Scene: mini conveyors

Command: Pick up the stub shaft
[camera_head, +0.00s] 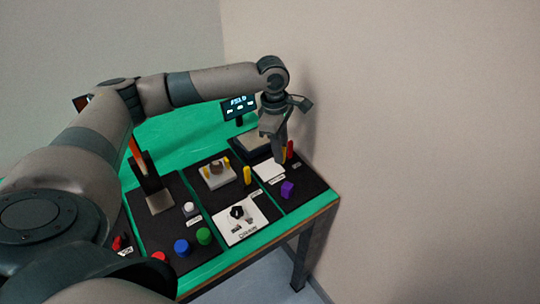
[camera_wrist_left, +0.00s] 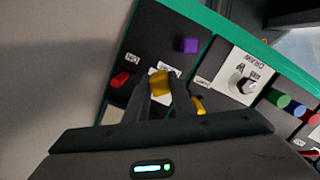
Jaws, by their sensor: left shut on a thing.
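My left gripper (camera_head: 277,150) is above the far right panel of the table in the head view, pointing down. In the left wrist view its fingers (camera_wrist_left: 160,98) are shut on a short gold-yellow piece (camera_wrist_left: 160,82), likely the stub shaft. The fingers hide part of it, and in the head view it is mostly hidden. Another yellow piece (camera_head: 247,175) stands on the panel to the left of the gripper; it also shows in the left wrist view (camera_wrist_left: 198,105). My right gripper is not in view.
A red piece (camera_head: 290,150) stands close beside the gripper. A purple block (camera_head: 287,189) lies nearer the front edge. A white plate (camera_head: 240,222) with a dark knob, blue (camera_head: 181,247) and green (camera_head: 204,236) buttons, and a small lit display (camera_head: 239,105) are to the left.

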